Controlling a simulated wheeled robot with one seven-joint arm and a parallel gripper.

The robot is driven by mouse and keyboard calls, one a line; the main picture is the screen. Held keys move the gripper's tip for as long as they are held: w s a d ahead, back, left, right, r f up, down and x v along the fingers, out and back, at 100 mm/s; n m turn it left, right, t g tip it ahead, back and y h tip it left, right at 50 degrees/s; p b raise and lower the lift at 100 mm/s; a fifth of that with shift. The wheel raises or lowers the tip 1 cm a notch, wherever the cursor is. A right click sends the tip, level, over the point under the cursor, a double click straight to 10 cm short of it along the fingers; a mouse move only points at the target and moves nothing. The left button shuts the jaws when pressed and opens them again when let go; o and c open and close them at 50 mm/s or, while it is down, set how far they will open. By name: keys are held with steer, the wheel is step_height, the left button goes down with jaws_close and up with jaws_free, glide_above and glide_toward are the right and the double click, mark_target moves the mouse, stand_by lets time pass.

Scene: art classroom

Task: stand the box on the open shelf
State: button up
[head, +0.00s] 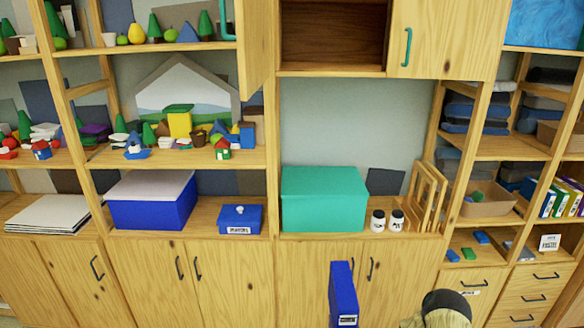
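A tall, narrow blue box (342,293) with a small white label near its bottom stands out in front of the lower cabinet doors, at the bottom centre of the head view. Its lower end reaches the frame's edge, and what supports it is not shown. A rounded beige and black part, probably of my arm, shows to its right at the bottom edge. My gripper's fingers are not visible, so I cannot see whether they touch the box. The open shelf (410,232) at counter height holds a teal box (323,198), two small white jars (387,220) and wooden frames (426,197).
An upper cupboard (333,32) has its left door (255,45) swung outward and an empty interior. A blue box with a white lid (152,202) and a small blue box (240,219) stand left.

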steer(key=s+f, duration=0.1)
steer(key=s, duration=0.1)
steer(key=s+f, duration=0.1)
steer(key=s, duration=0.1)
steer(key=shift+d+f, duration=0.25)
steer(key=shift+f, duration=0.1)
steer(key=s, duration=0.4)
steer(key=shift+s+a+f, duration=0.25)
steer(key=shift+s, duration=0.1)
